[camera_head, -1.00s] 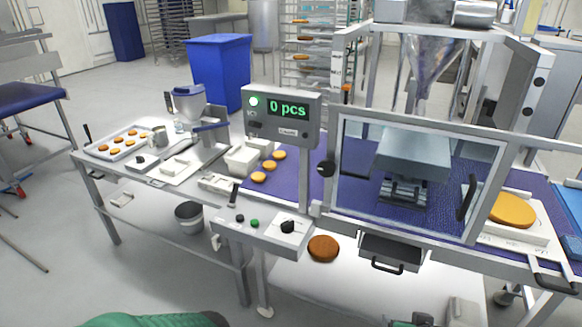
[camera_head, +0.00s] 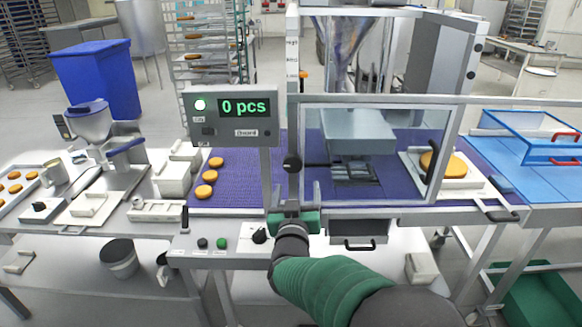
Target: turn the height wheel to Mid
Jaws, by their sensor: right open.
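A dark round knob, which looks like the height wheel (camera_head: 292,163), sits on the machine's left front post, at the left edge of the clear guard. A small label strip with "High" (camera_head: 292,44) at its top runs up the post above it; its other words are too small to read. My right gripper (camera_head: 294,193) is just below the wheel in the picture, its two fingers upright and spread apart. It is open and empty, and the wheel appears above the gap between the fingertips. I cannot tell the depth between them. My left gripper is out of view.
A display (camera_head: 232,113) reading "0 pcs" stands left of the wheel. A control box (camera_head: 215,243) with buttons and a dial lies below it. The clear guard (camera_head: 375,150) is right of the wheel, over the purple belt (camera_head: 235,178). A drawer (camera_head: 358,233) is under the guard.

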